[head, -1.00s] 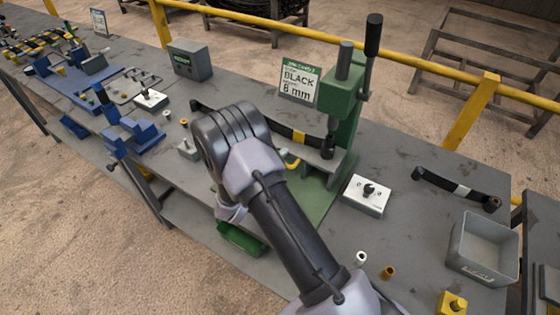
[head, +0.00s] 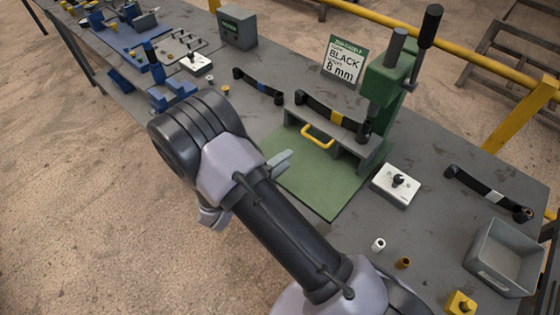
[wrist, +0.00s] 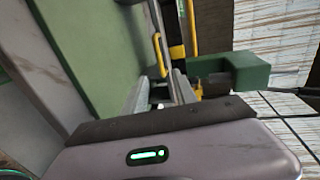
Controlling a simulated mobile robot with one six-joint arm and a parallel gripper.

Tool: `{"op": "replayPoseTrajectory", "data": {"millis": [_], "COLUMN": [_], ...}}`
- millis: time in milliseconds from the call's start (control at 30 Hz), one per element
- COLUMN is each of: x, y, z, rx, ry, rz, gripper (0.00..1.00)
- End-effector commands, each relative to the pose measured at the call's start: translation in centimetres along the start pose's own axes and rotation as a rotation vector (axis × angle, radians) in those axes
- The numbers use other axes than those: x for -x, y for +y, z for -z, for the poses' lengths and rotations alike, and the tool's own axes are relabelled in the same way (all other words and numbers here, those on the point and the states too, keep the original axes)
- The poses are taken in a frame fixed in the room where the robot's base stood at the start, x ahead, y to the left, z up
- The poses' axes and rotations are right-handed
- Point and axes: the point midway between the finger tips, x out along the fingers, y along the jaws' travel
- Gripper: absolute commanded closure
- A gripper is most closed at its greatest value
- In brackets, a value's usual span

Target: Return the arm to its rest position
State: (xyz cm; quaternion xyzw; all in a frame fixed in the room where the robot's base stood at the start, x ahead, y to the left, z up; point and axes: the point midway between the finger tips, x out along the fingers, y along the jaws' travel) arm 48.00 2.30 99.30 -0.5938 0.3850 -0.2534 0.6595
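My arm crosses the lower middle of the head view, bent at a dark, ribbed joint. My gripper (head: 281,162) shows partly past the arm, above the near left part of the green mat (head: 318,182). In the wrist view, two grey fingers (wrist: 162,92) stand apart with nothing clearly held between them. The green press (head: 388,85) stands beyond the gripper to the right. A black leaf spring with a yellow band (head: 336,117) lies at the press, above a grey fixture with a yellow handle (head: 318,137).
A blue-banded leaf spring (head: 258,86) lies further left, a white-banded one (head: 490,193) at right. A white control box (head: 396,185), grey bin (head: 503,257), small bushings (head: 403,263) and yellow block (head: 461,303) occupy the right side. Floor is open at left.

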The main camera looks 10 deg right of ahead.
Motion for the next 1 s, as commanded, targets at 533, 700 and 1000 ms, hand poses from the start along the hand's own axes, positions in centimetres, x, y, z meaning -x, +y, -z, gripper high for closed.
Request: {"op": "replayPoseTrajectory", "data": {"millis": [533, 700, 1000], "x": [1.6, 1.2, 3.1], "y": [0.0, -1.4, -8.5], "z": [0.0, 1.1, 14.3], "rx": [0.000, -0.124, -1.438], "ry": [0.001, 0.068, 0.813], "rz": [0.000, -0.019, -0.084], "gripper": [0.67, 0.67, 0.67]}}
